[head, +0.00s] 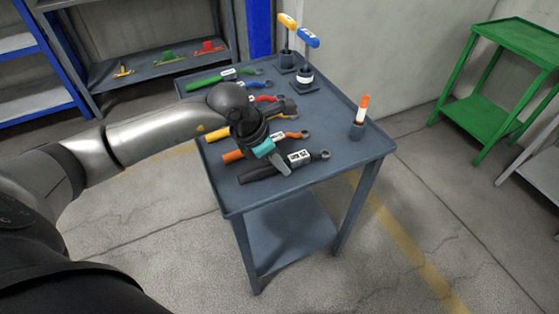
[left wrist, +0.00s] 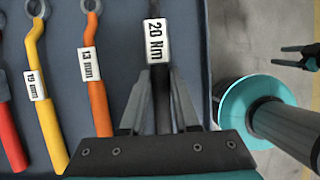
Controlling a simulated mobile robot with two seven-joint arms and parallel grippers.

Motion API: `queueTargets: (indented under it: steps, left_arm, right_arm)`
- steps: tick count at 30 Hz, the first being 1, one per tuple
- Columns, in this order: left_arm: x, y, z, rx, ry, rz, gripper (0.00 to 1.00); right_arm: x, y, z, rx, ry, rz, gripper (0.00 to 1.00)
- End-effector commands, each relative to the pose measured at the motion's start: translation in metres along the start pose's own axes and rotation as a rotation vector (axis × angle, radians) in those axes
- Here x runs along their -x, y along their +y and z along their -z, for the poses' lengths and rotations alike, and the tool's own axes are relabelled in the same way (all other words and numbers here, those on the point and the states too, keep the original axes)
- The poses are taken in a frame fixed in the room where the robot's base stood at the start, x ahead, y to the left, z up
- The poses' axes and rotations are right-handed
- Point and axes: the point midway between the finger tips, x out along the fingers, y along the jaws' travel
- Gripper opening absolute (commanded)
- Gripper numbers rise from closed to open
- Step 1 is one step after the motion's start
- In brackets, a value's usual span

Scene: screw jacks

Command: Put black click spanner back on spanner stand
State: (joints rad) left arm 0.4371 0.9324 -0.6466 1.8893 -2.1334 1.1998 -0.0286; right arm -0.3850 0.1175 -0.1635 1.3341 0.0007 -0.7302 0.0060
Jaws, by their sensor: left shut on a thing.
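The black click spanner (head: 257,174) lies along the front edge of the grey table, with a white label and its ring head to the right. In the left wrist view its label reads 20 Nm, and its black handle (left wrist: 163,100) runs between my fingers. My left gripper (head: 284,170) is over the spanner, shut on its handle. The gripper hides part of the handle, and the wrist view shows its two fingers (left wrist: 158,95) on either side. I cannot tell which fixture is the spanner stand.
An orange-handled spanner (head: 233,156) lies just behind, with yellow, red, blue and green ones (head: 212,80) farther back. Two T-handled tools, yellow (head: 287,20) and blue (head: 308,38), stand upright at the back. An orange-and-white tool (head: 363,106) stands at the right. The table's right front is clear.

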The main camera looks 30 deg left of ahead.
Motion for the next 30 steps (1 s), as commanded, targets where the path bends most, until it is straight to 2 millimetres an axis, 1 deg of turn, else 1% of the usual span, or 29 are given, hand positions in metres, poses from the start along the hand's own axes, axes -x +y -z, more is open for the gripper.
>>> queueTargets:
  steps: [1, 2, 9, 10, 22, 26, 30]
  left_arm:
    - [-0.001, 0.001, 0.0, 0.0, -0.003, -0.001, 0.0]
    - [-0.001, 0.0, 0.001, 0.0, 0.0, 0.0, 0.31]
    - [-0.001, 0.0, 0.001, 0.0, 0.0, -0.001, 0.58]
    - [-0.001, 0.0, 0.001, 0.0, 0.0, -0.001, 0.59]
    - [0.003, 0.0, -0.001, 0.0, 0.0, -0.001, 0.59]
    - [0.018, 0.001, -0.001, 0.0, 0.0, -0.002, 0.59]
    - [0.038, 0.001, -0.001, -0.001, 0.001, -0.002, 0.59]
  right_arm:
    - [0.001, -0.001, 0.001, 0.0, 0.002, 0.001, 0.59]
    - [0.002, -0.001, 0.003, -0.001, 0.004, 0.001, 0.59]
    - [0.002, -0.001, 0.002, -0.001, 0.002, 0.001, 0.59]
    - [0.002, -0.001, 0.001, -0.001, 0.002, 0.001, 0.59]
    - [0.002, 0.0, 0.0, -0.001, 0.004, 0.001, 0.59]
    - [-0.006, 0.004, -0.009, 0.003, -0.002, -0.005, 0.59]
    - [-0.012, 0.009, -0.021, 0.005, -0.004, -0.012, 0.59]
